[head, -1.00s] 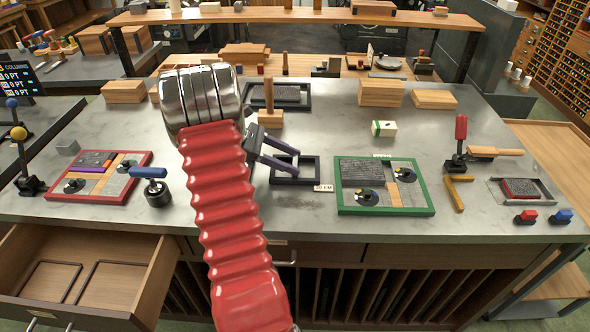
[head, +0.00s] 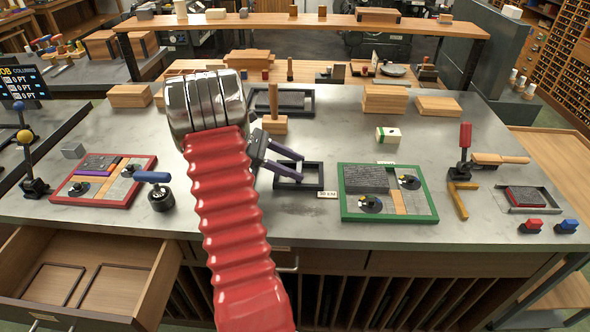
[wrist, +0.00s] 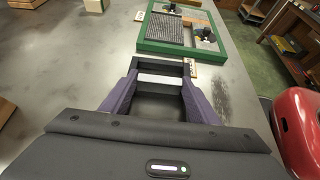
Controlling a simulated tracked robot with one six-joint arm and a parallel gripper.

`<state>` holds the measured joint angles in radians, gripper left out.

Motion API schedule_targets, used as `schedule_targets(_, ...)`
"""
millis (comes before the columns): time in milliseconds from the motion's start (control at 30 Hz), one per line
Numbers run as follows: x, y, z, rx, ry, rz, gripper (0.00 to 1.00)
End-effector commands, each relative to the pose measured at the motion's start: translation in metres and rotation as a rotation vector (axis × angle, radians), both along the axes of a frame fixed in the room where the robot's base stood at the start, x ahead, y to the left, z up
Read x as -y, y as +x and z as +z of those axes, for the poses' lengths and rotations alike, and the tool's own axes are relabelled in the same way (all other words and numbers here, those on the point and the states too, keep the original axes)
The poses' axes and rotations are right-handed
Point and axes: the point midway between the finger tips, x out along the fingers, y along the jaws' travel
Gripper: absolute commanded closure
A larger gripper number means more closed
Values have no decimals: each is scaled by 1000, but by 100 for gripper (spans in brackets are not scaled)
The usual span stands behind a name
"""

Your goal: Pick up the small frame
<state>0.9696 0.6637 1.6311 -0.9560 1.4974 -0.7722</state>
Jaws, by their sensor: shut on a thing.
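The small frame (head: 297,186) is a dark, empty rectangular frame at the middle of the grey bench, left of the green-rimmed tray. My gripper (head: 301,167) has its two purple fingers on it, reaching in from the left, and is shut on it. In the wrist view the small frame (wrist: 163,66) sits between the purple fingers (wrist: 158,90), with a light strip across its opening. I cannot tell whether it touches the bench or hangs just above it. My red arm hides part of the bench left of it.
A small white label (head: 327,194) stands at the frame's right corner. The green-rimmed tray (head: 390,218) is close on the right. A red-rimmed tray (head: 103,203) and a blue-handled tool (head: 158,190) are left. A wooden block with an upright handle (head: 273,124) stands behind.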

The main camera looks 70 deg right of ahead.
Motion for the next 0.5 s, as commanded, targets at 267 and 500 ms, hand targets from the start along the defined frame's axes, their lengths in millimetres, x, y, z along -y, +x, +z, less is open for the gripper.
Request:
schedule_targets(267,1,0,28,0,-7,0,100)
schedule_targets(500,1,0,65,1,-7,1,100)
